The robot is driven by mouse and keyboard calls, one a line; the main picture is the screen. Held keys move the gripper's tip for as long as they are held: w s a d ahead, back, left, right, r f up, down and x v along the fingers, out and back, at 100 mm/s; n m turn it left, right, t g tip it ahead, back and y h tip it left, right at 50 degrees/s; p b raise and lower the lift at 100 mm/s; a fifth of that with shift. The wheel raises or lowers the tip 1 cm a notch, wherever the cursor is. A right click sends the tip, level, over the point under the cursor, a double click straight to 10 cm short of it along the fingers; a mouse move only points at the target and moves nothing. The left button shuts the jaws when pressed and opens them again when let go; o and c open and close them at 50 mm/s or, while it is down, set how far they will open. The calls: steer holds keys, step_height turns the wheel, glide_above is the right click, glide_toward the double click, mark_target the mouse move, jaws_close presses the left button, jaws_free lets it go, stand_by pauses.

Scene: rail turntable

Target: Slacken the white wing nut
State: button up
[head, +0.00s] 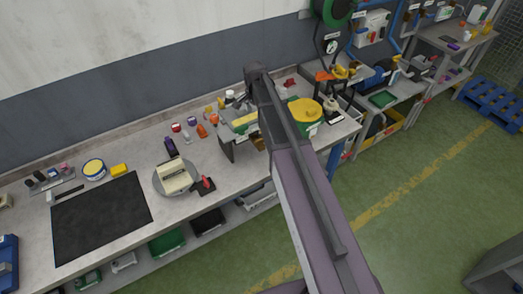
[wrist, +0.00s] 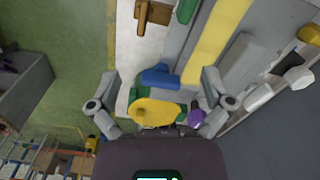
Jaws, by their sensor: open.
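I cannot pick out the white wing nut with certainty. In the wrist view a small white part (wrist: 298,78) lies at the right, beside a grey rail, but its shape is unclear. My gripper (wrist: 160,82) is open, its two grey fingers spread left and right. A blue block (wrist: 160,76) and a yellow rounded part (wrist: 155,112) over green show between the fingers, and I see nothing gripped. A purple knob (wrist: 197,117) is by the right finger. In the head view my arm covers part of the bench, and the gripper cannot be made out.
On the workbench (head: 135,160) stand a grey fixture with a yellow strip (head: 244,121) and a yellow disc (head: 304,109) on green. A round plate with a cream block (head: 174,176), a red-handled part (head: 206,184) and a black mat (head: 100,215) lie left. Green floor is open in front.

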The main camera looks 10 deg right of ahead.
steer(key=s+f+n+b, duration=0.4)
steer(key=s+f+b, duration=0.4)
steer(key=f+b, duration=0.1)
steer(key=shift+s+f, duration=0.25)
steer(key=shift+s, duration=0.05)
stand_by(0.7)
steer(key=s+f+n+b, duration=0.5)
steer(key=s+n, duration=0.2)
steer(key=s, duration=0.6)
steer(key=shift+s, duration=0.3)
stand_by(0.7)
